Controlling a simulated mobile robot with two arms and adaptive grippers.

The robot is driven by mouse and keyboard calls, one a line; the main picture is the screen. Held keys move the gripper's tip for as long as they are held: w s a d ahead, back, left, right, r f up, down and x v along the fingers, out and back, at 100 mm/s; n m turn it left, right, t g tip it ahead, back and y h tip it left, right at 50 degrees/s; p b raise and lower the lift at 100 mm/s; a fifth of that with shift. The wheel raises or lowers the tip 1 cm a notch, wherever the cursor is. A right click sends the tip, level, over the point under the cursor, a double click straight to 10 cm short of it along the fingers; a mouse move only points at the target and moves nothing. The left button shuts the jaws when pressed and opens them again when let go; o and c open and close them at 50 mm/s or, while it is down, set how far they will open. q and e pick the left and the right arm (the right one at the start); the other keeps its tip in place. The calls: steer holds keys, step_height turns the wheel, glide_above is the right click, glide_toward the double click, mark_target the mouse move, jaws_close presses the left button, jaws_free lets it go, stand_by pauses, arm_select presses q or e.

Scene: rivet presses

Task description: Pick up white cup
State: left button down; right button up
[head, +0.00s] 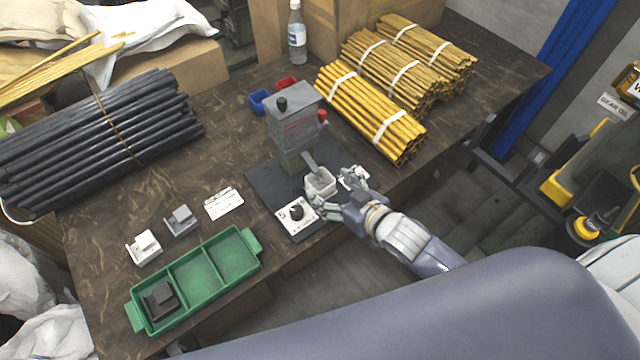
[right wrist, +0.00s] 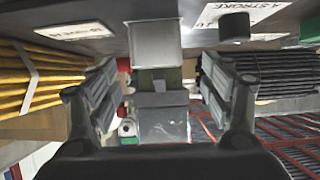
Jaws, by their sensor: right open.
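The white cup (head: 320,185), a small squarish one, stands at the front of the grey press (head: 292,125), below its spout. My right gripper (head: 336,188) is open at the cup, with its fingers on either side of it in the head view. In the right wrist view the cup (right wrist: 155,45) shows ahead, between and beyond the open fingers of the right gripper (right wrist: 157,88). I cannot tell whether a finger touches the cup. My left gripper is not in view.
A white panel with a black knob (head: 296,213) lies in front of the press. A green tray (head: 205,263) holds a dark block (head: 160,300). Small fixtures and a white card (head: 224,203) lie near it. Yellow rod bundles (head: 372,112) and black rods (head: 95,135) flank the press.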

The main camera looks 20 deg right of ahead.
mark_target(320, 189)
steer(key=shift+r+x, duration=0.1)
steer(key=shift+x, duration=1.35)
steer(key=shift+r+x, duration=0.15)
steer(key=shift+x, duration=1.3)
steer(key=shift+w+d, duration=0.1)
steer(key=shift+d, duration=0.05)
steer(key=c, duration=1.1)
steer(key=shift+r, duration=0.1)
steer(key=shift+c, duration=0.2)
